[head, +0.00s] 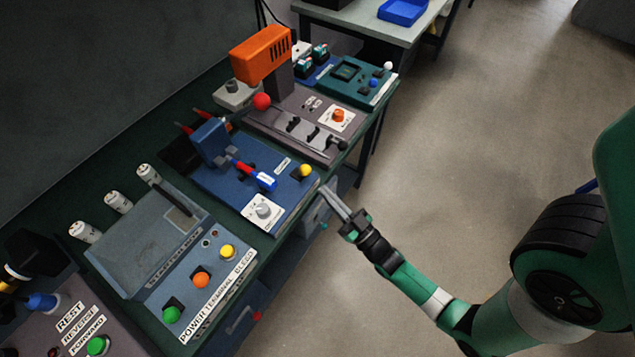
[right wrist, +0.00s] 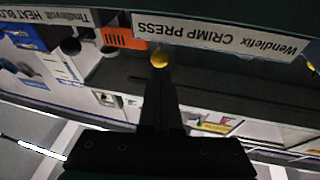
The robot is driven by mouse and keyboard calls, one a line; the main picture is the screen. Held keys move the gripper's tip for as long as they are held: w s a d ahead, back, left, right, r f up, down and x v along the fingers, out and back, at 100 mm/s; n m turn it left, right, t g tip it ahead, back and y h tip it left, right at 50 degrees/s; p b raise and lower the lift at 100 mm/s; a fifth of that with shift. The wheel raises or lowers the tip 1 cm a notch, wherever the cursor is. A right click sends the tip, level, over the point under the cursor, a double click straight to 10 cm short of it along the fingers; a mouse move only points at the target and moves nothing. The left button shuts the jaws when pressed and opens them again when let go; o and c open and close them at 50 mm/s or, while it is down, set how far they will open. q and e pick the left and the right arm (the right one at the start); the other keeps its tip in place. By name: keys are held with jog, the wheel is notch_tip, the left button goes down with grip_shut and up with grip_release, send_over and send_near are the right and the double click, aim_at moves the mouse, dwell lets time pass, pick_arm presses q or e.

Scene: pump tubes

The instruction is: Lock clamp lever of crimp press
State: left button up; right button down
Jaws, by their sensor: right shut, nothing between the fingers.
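My right gripper (head: 330,194) is shut and empty, just off the press's front right corner. In the right wrist view, the closed fingers (right wrist: 158,85) point toward the yellow knob (right wrist: 160,58) below the "CRIMP PRESS" label (right wrist: 225,33). My left gripper is not in view.
A station with an orange head (head: 262,53) and red ball (head: 262,101) stands behind the press. A grey power terminal (head: 165,245) with coloured buttons stands in front of it, and white cylinders (head: 118,202) line the bench's back. The floor (head: 440,180) to the right is clear.

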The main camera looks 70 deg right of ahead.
aim_at(305, 172)
jog(key=x, duration=0.4)
jog(key=shift+w, duration=0.1)
